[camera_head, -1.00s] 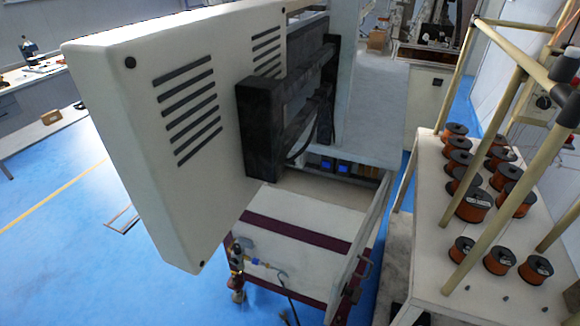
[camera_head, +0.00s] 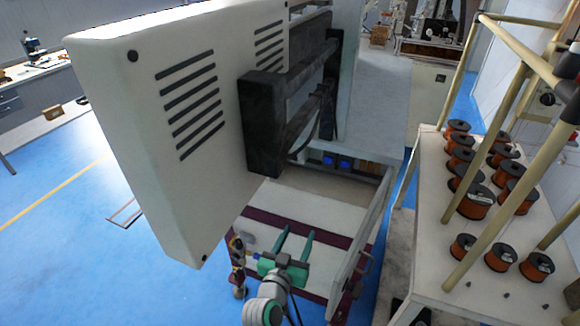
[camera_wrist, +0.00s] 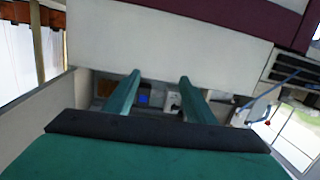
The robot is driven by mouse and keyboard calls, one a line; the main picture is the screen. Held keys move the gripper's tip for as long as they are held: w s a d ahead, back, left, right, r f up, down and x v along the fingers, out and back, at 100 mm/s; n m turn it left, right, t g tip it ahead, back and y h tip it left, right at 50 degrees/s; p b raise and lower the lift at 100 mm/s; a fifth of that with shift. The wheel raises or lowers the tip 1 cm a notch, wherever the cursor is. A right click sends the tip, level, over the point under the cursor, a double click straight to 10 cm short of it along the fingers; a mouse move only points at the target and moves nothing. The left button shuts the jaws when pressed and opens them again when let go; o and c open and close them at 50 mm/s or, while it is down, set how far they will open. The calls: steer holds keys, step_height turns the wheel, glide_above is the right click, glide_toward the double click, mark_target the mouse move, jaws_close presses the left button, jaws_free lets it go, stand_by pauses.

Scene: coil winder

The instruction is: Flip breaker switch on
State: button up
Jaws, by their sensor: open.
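My gripper (camera_head: 297,234) is teal, with two long parallel fingers spread apart and nothing between them. In the head view it is over the white and maroon machine top, pointing at the open cabinet. In the wrist view the fingertips (camera_wrist: 159,78) point toward the cabinet's inside and are apart from its components. A row of small electrical parts with blue faces (camera_head: 344,162) sits in the cabinet. One blue part (camera_wrist: 144,99) and a pale part (camera_wrist: 174,101) show between the fingers in the wrist view. I cannot tell which part is the breaker switch, or its position.
A large white vented box (camera_head: 150,150) hangs at the left, close to my arm. An open cabinet door (camera_head: 372,222) stands right of my gripper. A rack table (camera_head: 425,230) with several copper wire spools (camera_head: 473,202) stands farther right. Blue floor is free at left.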

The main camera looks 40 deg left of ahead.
steer(key=w+a+r+m+t, duration=0.1)
steer(key=w+a+r, duration=0.2)
steer(key=a+r, duration=0.85)
steer(key=x, duration=0.3)
steer(key=d+r+x, duration=0.1)
steer(key=x, duration=0.6)
steer(key=shift+w+d+r, duration=0.2)
steer(key=shift+w+r, duration=0.15)
steer(key=shift+w, duration=0.25)
